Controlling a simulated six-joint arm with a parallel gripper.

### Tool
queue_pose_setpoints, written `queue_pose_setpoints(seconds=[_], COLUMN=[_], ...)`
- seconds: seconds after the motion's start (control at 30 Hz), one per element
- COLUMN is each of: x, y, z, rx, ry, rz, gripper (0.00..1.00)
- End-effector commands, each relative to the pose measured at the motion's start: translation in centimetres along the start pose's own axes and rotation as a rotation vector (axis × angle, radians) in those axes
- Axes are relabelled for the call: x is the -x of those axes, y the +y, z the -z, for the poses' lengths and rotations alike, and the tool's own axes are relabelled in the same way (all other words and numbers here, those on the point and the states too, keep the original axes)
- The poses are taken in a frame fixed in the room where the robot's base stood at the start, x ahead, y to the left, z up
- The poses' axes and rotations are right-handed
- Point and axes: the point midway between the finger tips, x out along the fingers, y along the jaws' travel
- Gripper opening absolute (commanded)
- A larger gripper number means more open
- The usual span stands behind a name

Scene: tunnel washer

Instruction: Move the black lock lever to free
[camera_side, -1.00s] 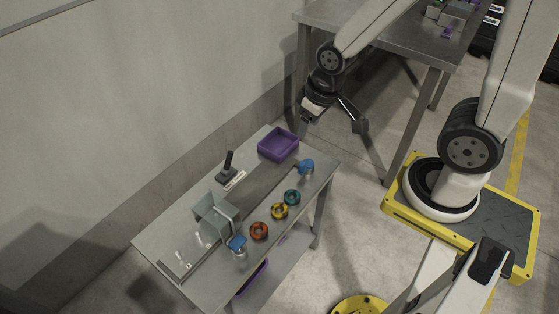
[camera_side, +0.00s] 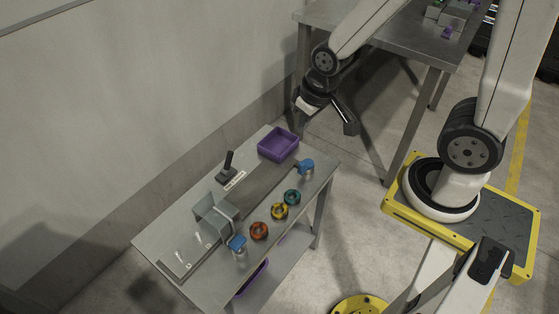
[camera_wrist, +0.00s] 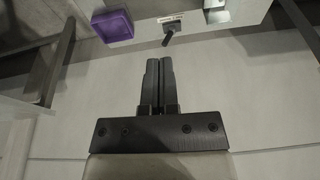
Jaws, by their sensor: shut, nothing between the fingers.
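The black lock lever (camera_side: 229,161) stands on a dark base at the wall side of the small metal table, tilted slightly. A white label (camera_side: 235,181) lies in front of it. In the wrist view, the lever (camera_wrist: 169,38) shows near the top, beside its label (camera_wrist: 170,18). My gripper (camera_side: 299,113) is in the air beyond the purple tray, well apart from the lever. In the wrist view, the dark fingers of my gripper (camera_wrist: 152,62) are together and hold nothing. The label's words are too small to read.
A purple tray (camera_side: 278,144) sits at the table's far end. Grey guards (camera_side: 217,211), blue-topped fittings (camera_side: 305,167) and several coloured rings (camera_side: 259,231) occupy the table. A wall (camera_side: 100,110) runs behind the lever. A taller metal table (camera_side: 395,40) stands at the back.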

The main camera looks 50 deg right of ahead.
Motion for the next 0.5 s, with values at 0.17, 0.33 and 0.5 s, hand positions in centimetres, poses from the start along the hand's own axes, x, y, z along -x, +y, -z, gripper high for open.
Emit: queue_pose_setpoints(seconds=[0.17, 0.33, 0.5], x=[-1.4, -3.3, -5.4], y=[-0.7, -1.6, -2.5], z=[1.9, 4.4, 6.9], rx=[-0.112, -0.266, -0.436], ry=[0.043, 0.102, 0.168], rz=[0.017, 0.041, 0.071], gripper=[0.00, 0.00, 0.00])
